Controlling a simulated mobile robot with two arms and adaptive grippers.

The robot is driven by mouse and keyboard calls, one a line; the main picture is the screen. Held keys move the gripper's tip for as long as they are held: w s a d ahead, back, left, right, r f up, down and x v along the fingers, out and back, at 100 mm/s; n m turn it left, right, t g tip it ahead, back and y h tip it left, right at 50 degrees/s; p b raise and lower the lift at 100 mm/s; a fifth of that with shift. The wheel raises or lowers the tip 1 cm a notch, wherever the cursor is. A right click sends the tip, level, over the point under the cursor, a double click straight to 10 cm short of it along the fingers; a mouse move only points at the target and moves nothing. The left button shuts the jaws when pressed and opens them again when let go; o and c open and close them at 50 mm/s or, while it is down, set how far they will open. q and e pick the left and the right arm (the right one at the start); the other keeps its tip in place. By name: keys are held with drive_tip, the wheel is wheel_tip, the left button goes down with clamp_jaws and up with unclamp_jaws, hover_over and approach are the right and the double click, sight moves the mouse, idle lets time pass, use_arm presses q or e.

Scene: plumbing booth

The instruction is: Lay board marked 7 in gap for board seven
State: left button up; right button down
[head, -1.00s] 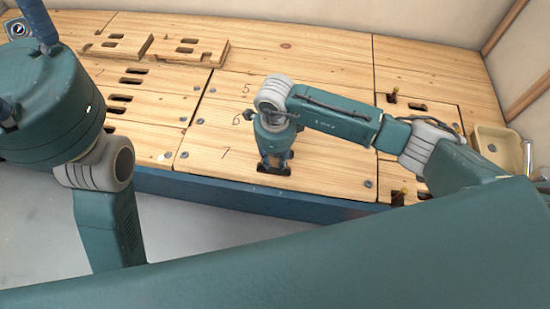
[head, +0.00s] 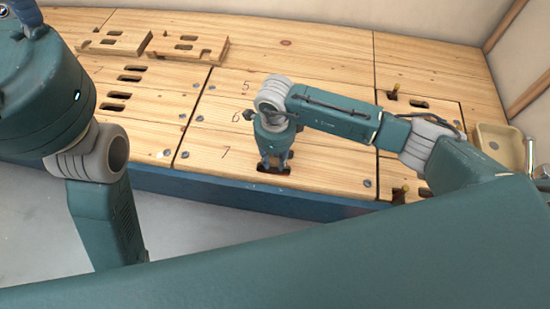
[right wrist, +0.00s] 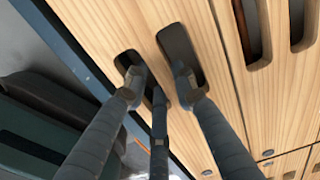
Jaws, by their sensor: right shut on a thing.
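The board marked 7 (head: 225,163) lies along the front of the wooden deck, with its number near the left end. It looks level with its neighbours in the head view. My right gripper (head: 275,166) points down at the board's slotted middle and is shut on it. The right wrist view shows the fingers (right wrist: 159,90) at the two slots of the board (right wrist: 100,28), gripping the wood between them. The fingers hide part of the slots. My left arm shows at the left, but its gripper is out of view.
The boards marked 6 (head: 215,120) and 5 (head: 226,84) lie behind. Two loose slotted boards (head: 187,47) rest at the back left. A blue front rail (head: 240,192) borders the deck.

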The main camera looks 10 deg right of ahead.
sight(275, 163)
drive_tip(key=shift+f, duration=0.15)
idle(0.3)
drive_tip(key=c, duration=1.5)
unclamp_jaws()
drive_tip(key=shift+o, duration=0.8)
wheel_tip(275, 163, up, 12)
drive_tip(key=shift+s, duration=0.1)
